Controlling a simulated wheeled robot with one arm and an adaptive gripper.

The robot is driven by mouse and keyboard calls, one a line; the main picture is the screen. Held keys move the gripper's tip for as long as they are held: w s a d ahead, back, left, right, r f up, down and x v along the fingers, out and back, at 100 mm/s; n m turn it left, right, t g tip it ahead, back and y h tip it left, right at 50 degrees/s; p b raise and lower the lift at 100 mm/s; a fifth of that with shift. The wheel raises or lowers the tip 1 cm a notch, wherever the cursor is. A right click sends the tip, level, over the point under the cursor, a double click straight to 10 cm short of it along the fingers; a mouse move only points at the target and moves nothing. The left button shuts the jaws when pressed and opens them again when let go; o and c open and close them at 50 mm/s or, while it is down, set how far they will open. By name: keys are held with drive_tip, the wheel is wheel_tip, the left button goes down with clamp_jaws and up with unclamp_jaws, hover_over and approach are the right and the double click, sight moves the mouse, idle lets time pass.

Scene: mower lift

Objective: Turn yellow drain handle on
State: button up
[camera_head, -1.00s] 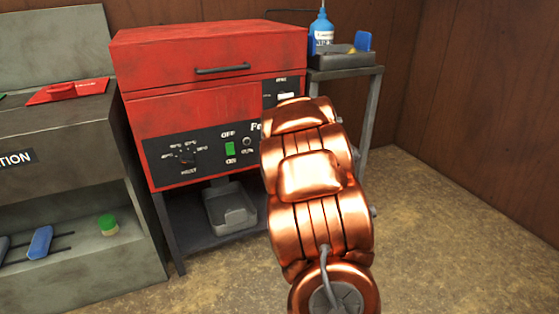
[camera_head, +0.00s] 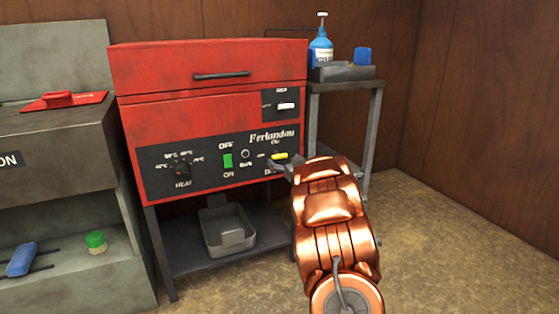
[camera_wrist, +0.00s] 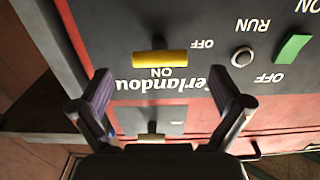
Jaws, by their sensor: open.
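The yellow drain handle (camera_head: 280,156) is on the black control panel of the red machine (camera_head: 205,70), at the panel's right end. In the wrist view the yellow handle (camera_wrist: 160,58) lies level across the picture, with an "ON" label just below it and an "OFF" label to its right; the lettering is upside down. My gripper (camera_wrist: 161,76) is open and empty. Its two fingers are spread to the left and right of the handle, and no contact shows. In the head view my copper-coloured arm reaches up to the panel and its tip is just below the handle.
A green switch (camera_head: 228,160) and a heat knob (camera_head: 183,170) sit left on the panel. A pale handle (camera_head: 286,106) is on the small panel above. A grey stand (camera_head: 345,86) with a blue bottle (camera_head: 321,44) is right. A metal tray (camera_head: 228,232) sits below.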

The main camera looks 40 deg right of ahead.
sight(281, 157)
drive_tip(key=shift+b+x, duration=0.3)
drive_tip(key=shift+x, duration=0.6)
drive_tip(key=shift+b+x, duration=0.35)
drive_tip(key=shift+x, duration=0.75)
drive_tip(key=shift+c, duration=0.4)
drive_tip(key=c, duration=1)
drive_tip(key=shift+o, duration=0.2)
